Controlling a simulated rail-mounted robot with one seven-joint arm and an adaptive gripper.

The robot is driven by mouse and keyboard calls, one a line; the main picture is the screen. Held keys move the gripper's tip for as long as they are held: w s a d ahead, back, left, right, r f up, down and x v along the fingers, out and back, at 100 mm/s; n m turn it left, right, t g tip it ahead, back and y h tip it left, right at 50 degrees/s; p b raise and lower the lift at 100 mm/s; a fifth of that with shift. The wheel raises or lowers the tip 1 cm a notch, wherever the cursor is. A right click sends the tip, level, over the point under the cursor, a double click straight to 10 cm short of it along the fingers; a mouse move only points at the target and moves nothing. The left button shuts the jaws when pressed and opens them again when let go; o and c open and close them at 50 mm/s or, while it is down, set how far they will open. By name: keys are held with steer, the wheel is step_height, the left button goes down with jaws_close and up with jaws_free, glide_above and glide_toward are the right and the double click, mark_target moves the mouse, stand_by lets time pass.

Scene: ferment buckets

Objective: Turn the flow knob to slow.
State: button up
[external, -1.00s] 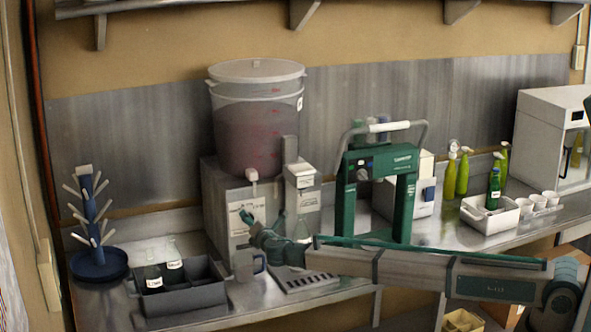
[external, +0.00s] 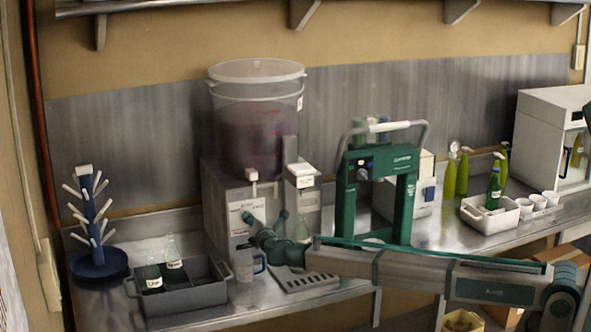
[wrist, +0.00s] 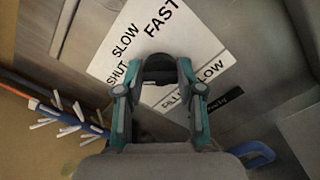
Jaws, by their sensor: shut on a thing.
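The flow knob (wrist: 158,67) is a dark rounded piece in front of a white label plate (wrist: 150,30) in the wrist view. The plate reads SHUT, SLOW and FAST, running from left to upper right. My gripper (wrist: 158,80) is shut on the knob, one teal finger on each side. I cannot clearly see a pointer mark on the knob. In the external view, my gripper (external: 248,217) is at the front of the grey metal stand, by its white label (external: 240,208); the knob itself is hidden there.
A translucent bucket (external: 257,105) with dark contents sits on the stand. Below are a jug (external: 243,264), a grey bottle crate (external: 182,296) and a slotted drip tray (external: 306,281). A blue drying rack (external: 95,250) is left; a green frame (external: 405,210) stands right.

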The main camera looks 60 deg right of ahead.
steer(key=m+b, duration=0.2)
steer(key=b, duration=0.4)
steer(key=m+b, duration=0.3)
steer(key=b, duration=0.3)
steer(key=m+b, duration=0.3)
steer(key=b, duration=0.4)
steer(key=shift+d+f, duration=0.1)
steer(key=shift+f, duration=0.25)
steer(key=shift+s+r+m, duration=0.1)
steer(key=shift+r+m, duration=0.1)
steer(key=shift+m, duration=0.1)
steer(key=o, duration=1.1)
steer(key=shift+o, duration=0.2)
